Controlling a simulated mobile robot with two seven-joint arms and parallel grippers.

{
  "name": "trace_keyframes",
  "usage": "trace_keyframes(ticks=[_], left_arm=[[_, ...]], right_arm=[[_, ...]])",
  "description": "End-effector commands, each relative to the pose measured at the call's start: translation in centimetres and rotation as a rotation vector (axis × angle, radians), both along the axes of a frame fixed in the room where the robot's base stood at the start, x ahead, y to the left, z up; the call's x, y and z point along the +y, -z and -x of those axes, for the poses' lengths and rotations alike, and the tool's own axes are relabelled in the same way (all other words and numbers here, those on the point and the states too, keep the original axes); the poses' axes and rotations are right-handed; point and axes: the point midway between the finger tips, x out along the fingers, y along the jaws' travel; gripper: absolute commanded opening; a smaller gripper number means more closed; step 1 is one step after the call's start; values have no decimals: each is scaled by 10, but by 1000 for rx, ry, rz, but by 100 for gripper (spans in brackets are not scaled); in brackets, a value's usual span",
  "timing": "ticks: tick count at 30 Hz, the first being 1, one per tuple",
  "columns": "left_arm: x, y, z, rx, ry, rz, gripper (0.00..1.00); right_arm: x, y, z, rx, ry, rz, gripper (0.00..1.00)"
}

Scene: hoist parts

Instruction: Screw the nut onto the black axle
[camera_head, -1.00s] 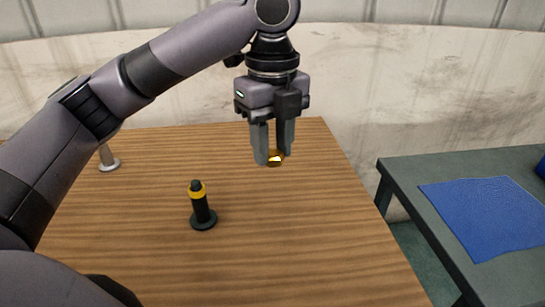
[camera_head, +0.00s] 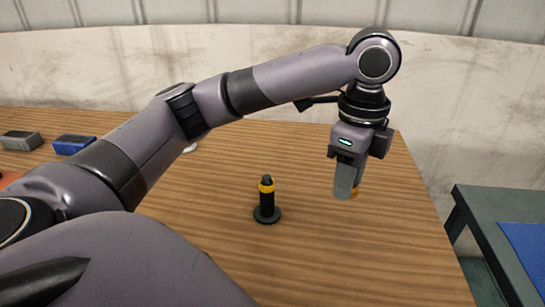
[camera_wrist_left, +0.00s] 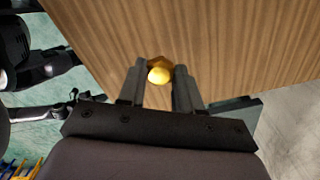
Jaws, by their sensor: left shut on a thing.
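The black axle (camera_head: 267,201) stands upright on its round base on the wooden table, with a yellow band near its top. My left gripper (camera_head: 345,194) is to the right of the axle, apart from it, with its fingers pointing down. It is shut on a golden-yellow nut (camera_head: 354,193), which is mostly hidden behind a finger in the head view. In the left wrist view the nut (camera_wrist_left: 159,75) shows between the two fingertips. My right gripper is not in view.
The wooden table (camera_head: 330,265) is clear around the axle. A grey block (camera_head: 20,141) and a blue block (camera_head: 73,145) lie at the far left. A second table with a blue mat (camera_head: 527,250) stands at the right, across a gap.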

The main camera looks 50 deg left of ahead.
Motion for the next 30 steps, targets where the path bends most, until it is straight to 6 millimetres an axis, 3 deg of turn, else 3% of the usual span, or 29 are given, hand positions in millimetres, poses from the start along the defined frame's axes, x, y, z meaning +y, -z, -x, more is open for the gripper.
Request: trace_keyframes(ticks=[18,24,30], left_arm=[[1,100,11,0,-1153,-4,4],[1,116,15,-2,-1358,-2,4],[0,119,16,-4,-1416,-2,4]], right_arm=[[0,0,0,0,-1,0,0],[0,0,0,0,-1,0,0],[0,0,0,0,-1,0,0]])
